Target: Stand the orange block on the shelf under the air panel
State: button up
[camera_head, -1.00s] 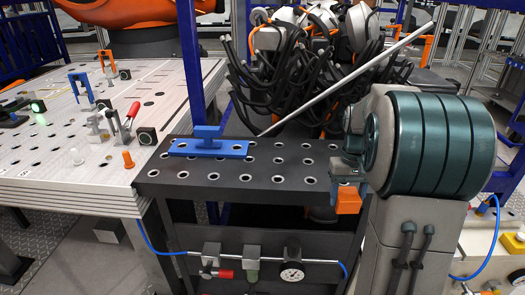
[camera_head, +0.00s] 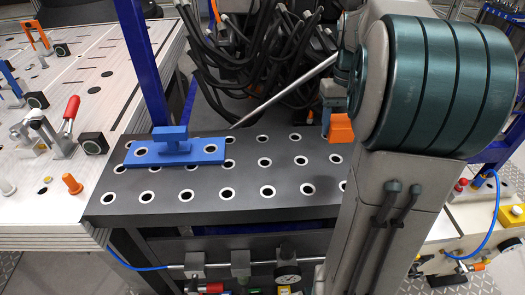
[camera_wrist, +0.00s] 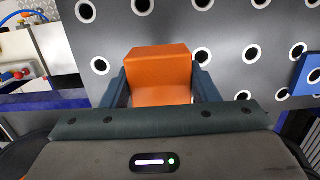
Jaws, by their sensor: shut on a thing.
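The orange block (camera_head: 340,128) shows at the far right of the dark perforated table top, partly hidden by my arm. In the wrist view the orange block (camera_wrist: 158,75) sits between the two blue-grey fingers of my gripper (camera_wrist: 161,88), which is shut on it. The perforated surface lies behind the block there; I cannot tell the gap. The air panel, a row of valves and a round gauge (camera_head: 287,276) on a pipe, is below the table's front edge. The shelf under it is not clearly visible.
A blue bracket (camera_head: 175,151) lies on the perforated top (camera_head: 255,207), whose middle and front are clear. A grey rod (camera_head: 285,90) slants behind it near black cables. A white fixture table (camera_head: 70,110) with clamps stands left. A blue hose (camera_head: 137,267) runs to the panel.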

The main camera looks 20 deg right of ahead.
jog(key=p, duration=0.2)
send_over(292, 171)
jog(key=f, duration=0.6)
jog(key=shift+w+d+f, duration=0.1)
jog(key=shift+w+d, duration=0.05)
jog(key=shift+w, duration=0.15)
jog(key=shift+f, duration=2.05)
jog(key=shift+f, duration=0.2)
jog(key=o, duration=1.3)
jog(key=shift+r, duration=0.1)
